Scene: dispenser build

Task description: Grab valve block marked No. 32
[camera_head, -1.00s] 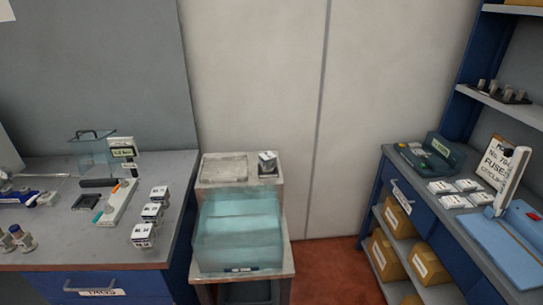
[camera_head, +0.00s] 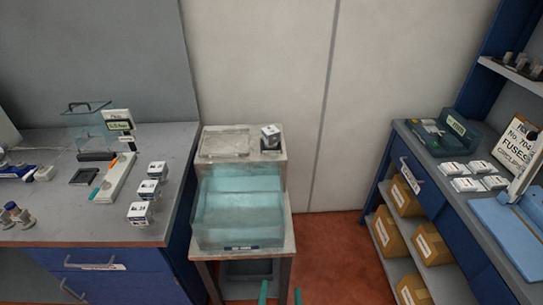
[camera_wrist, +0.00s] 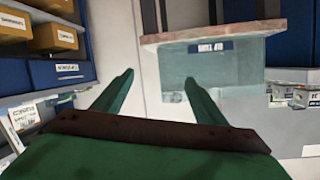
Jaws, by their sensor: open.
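Three white cube-shaped blocks with dark printed faces stand in a row on the left bench: a far block (camera_head: 158,170), a middle block (camera_head: 149,189) and a near block (camera_head: 140,213). A similar block (camera_head: 271,136) sits on a dark pad atop the grey stand behind the teal bin. Their numbers are too small to read, so I cannot tell which is No. 32. My gripper (camera_head: 281,296) shows only its green fingertips at the bottom edge, in front of the small table. In the wrist view my gripper (camera_wrist: 160,78) is open and empty, with the bin beyond it.
The translucent teal bin (camera_head: 240,212) fills the front of the small table (camera_head: 242,260). The left bench (camera_head: 60,228) also bears tools and a clear box. The right bench (camera_head: 463,222) holds white boxes and a fuses sign (camera_head: 518,142). Red floor (camera_head: 345,255) lies clear between.

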